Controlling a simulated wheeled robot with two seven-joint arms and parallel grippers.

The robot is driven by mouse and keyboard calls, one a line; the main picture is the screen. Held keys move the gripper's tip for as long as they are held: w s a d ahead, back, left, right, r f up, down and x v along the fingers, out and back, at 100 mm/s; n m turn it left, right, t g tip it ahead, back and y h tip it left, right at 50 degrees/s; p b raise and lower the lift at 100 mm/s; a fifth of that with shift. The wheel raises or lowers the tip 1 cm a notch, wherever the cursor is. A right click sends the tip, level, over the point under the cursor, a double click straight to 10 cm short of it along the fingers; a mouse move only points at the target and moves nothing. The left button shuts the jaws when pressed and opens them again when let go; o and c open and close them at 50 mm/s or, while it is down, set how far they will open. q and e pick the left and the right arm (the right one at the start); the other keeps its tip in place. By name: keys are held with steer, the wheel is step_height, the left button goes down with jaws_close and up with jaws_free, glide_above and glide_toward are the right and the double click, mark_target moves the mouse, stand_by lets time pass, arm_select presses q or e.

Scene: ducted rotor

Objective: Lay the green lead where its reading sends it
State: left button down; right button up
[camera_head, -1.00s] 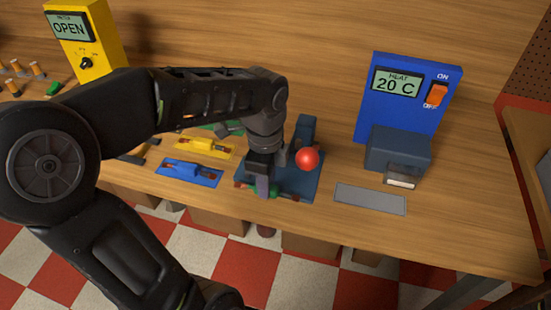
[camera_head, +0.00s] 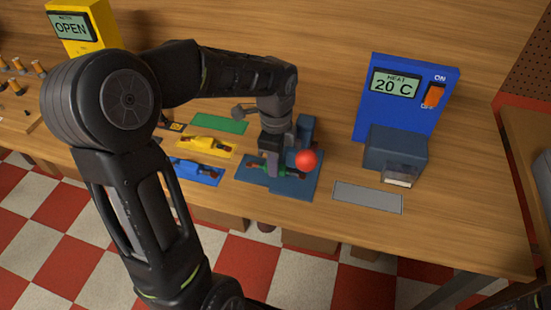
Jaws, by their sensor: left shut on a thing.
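The green lead (camera_head: 288,174), with dark red ends, is at the dark blue plate (camera_head: 295,192) in the middle of the bench. My left gripper (camera_head: 274,168) points down over the plate and is shut on the green lead, hiding part of it. I cannot tell whether the lead touches the plate. A red ball knob (camera_head: 306,160) stands at the plate's right, beside a dark blue post (camera_head: 306,128). The yellow meter (camera_head: 85,28) at the back left reads OPEN. My right gripper is not in view.
An empty green mat (camera_head: 219,123) lies behind the yellow lead (camera_head: 203,144) and blue lead (camera_head: 194,168) on their mats. The blue heat unit (camera_head: 404,100) reads 20 C. A bare grey pad (camera_head: 368,197) lies in front of it. Orange pegs (camera_head: 18,66) stand far left.

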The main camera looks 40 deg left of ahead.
arm_select(q)
steer(key=shift+f, duration=0.15)
steer(key=c, duration=1.2)
jaws_free()
step_height(320, 180, up, 12)
steer(key=shift+r+b, duration=0.2)
steer(key=shift+b, duration=0.1)
